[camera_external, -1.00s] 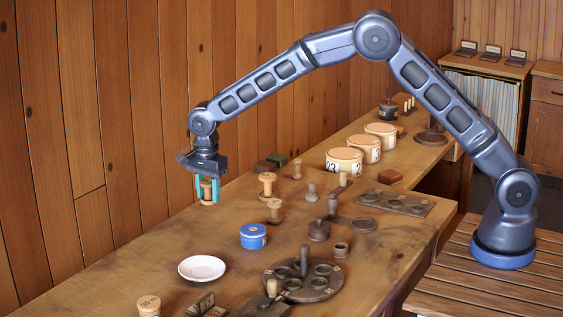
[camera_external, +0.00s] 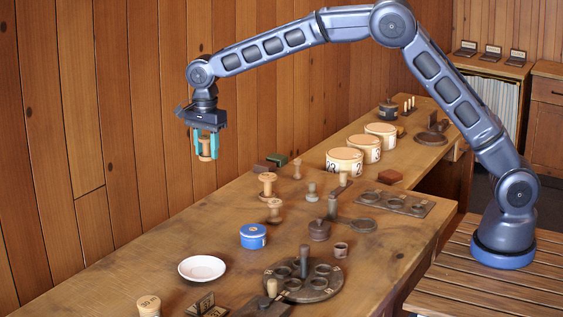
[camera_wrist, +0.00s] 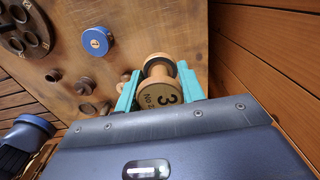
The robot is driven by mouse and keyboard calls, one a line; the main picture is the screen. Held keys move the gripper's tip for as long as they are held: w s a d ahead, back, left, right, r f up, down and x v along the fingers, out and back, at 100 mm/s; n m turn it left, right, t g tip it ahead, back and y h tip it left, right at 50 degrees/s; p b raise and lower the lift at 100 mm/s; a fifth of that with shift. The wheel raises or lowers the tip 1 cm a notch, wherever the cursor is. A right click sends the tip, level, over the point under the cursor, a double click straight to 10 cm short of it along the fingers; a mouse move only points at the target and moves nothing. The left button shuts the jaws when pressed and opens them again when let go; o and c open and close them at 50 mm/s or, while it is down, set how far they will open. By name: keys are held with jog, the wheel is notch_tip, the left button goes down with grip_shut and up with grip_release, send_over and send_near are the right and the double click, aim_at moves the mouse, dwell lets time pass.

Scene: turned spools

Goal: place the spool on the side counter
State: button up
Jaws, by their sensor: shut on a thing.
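My gripper (camera_external: 206,149) is shut on a wooden spool (camera_external: 206,146) and holds it in the air above the far left edge of the workbench (camera_external: 150,235). In the wrist view the spool (camera_wrist: 159,88) sits between the two teal fingers, with a "3" printed on its label. Two other wooden spools stand on the bench below and to the right, a taller one (camera_external: 267,184) and a shorter one (camera_external: 275,210). At the back right is a wooden cabinet (camera_external: 490,62) with small cards on top; I cannot tell whether it is the side counter.
A blue tin (camera_external: 253,236), a white dish (camera_external: 202,268) and a dark round holder (camera_external: 303,286) stand on the bench's near part. Numbered tubs (camera_external: 344,161) stand farther back. A plank wall (camera_external: 110,120) runs close behind my gripper. Bare bench lies left of the blue tin.

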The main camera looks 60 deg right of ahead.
jog(key=w+d+f+m, duration=0.2)
jog(key=d+m, duration=0.7)
jog(key=d, duration=3.9)
jog(key=m, duration=0.9)
send_over(398, 162)
notch_tip(398, 162, down, 4)
notch_tip(398, 162, down, 20)
jog(key=shift+s+a+r, duration=0.1)
